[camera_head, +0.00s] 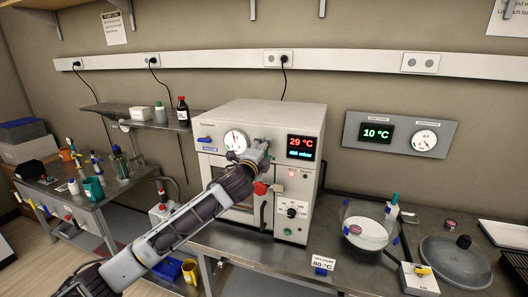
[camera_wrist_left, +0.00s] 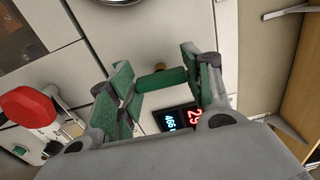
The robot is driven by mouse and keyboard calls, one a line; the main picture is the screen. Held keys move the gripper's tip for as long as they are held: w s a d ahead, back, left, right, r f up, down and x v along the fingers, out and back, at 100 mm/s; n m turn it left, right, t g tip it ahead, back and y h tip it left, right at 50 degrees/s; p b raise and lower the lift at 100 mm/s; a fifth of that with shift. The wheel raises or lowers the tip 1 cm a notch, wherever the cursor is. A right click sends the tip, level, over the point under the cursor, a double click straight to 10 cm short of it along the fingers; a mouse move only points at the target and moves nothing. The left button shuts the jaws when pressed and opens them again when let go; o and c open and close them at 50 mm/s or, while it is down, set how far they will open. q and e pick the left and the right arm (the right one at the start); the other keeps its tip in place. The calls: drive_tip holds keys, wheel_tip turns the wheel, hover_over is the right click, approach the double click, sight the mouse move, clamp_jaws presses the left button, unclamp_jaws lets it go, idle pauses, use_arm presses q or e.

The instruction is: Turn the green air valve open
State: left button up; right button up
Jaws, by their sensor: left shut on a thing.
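The green air valve (camera_wrist_left: 162,79) shows in the left wrist view as a green handle with a brownish end, on the white oven front. My left gripper (camera_wrist_left: 165,88) has its green-padded fingers on either side of it, shut on the handle. In the head view my left gripper (camera_head: 258,152) is at the upper front of the white vacuum oven (camera_head: 285,118), between the round gauge (camera_head: 236,141) and the oven display (camera_head: 302,147). There the gripper hides the green valve. I cannot tell how far the valve is turned. My right gripper is not in view.
A red knob (camera_head: 261,188) sits just below the gripper, also close by in the wrist view (camera_wrist_left: 30,108). A blue handle (camera_head: 205,140) is at the oven's upper left. A glass bowl (camera_head: 368,225) and a lidded dish (camera_head: 455,262) stand on the bench to the right.

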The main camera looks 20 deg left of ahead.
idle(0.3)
use_arm(q)
drive_tip(key=o, duration=1)
drive_tip(key=shift+s, duration=0.1)
drive_tip(key=shift+s+a, duration=0.2)
drive_tip(key=shift+s, duration=5.7)
drive_tip(key=shift+f, duration=0.1)
